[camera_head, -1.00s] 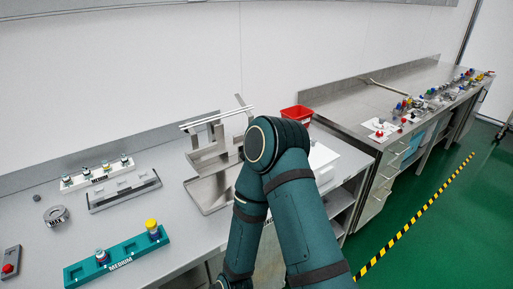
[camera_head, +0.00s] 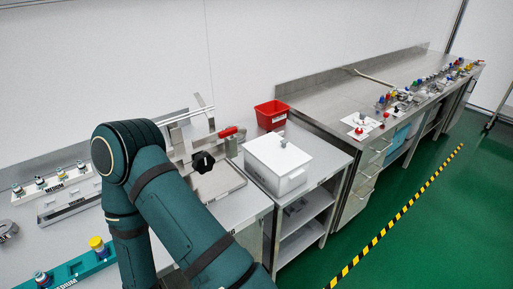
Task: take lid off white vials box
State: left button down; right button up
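The white box (camera_head: 288,180) stands on the counter right of the middle. Its flat white lid (camera_head: 277,151) is on it, with a small grey knob (camera_head: 284,142) on top. No hand or gripper touches the box. One of my teal arms rises from the bottom, left of the box, with its elbow at the left. Neither gripper shows in the picture, so I cannot see whether they are open or shut.
A red bin (camera_head: 271,115) stands behind the box. A metal stand with a black knob (camera_head: 203,162) and red handle (camera_head: 228,132) is left of it, partly behind my arm. A teal vial rack (camera_head: 75,268) is at lower left. Green floor is open at right.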

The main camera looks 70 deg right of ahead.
aim_at(278, 154)
jog(key=k+l+u, duration=0.15)
jog(key=l+u, duration=0.15)
jog(key=l, duration=0.15)
jog(key=k+l+u, duration=0.5)
jog(key=l, duration=0.25)
jog(key=k+l+u, duration=0.2)
jog(key=k+l, duration=0.15)
jog(key=k+l+u, duration=0.1)
jog(key=k+l, duration=0.6)
jog(key=l, duration=0.05)
